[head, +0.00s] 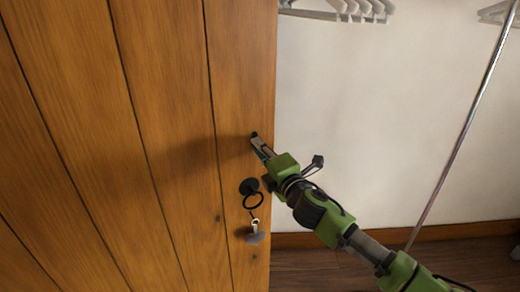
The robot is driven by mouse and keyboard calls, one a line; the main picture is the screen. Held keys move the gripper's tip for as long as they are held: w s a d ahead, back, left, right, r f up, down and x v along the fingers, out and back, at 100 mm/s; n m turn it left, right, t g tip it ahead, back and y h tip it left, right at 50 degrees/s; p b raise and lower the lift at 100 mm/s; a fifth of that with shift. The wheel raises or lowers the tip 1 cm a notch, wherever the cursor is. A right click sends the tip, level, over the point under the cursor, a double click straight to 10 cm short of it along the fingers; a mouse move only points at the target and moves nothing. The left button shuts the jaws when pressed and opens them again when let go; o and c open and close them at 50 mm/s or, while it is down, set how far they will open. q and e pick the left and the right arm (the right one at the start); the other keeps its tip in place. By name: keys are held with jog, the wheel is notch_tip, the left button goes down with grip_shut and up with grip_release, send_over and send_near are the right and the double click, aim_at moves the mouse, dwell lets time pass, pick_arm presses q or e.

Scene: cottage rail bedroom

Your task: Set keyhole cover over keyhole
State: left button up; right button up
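A small dark piece (254,135), which looks like the keyhole cover, is on the wooden door (178,80) near its right edge. My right gripper (258,143) reaches up from the lower right, with its fingertips at this piece. The fingers look close together, but whether they are shut on the piece is too small to tell. I cannot make out the keyhole; the fingertips may hide it. My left gripper is not in view.
Below the gripper, a black ring handle (253,201) hangs from a round plate on the door. Under it hangs a small key-like piece (255,224) with a grey tag (255,238). A metal rail pole (458,143) stands right, before a white wall. White hangers (345,12) hang above.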

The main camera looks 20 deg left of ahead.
jog(key=v, duration=1.2)
dwell(0.3)
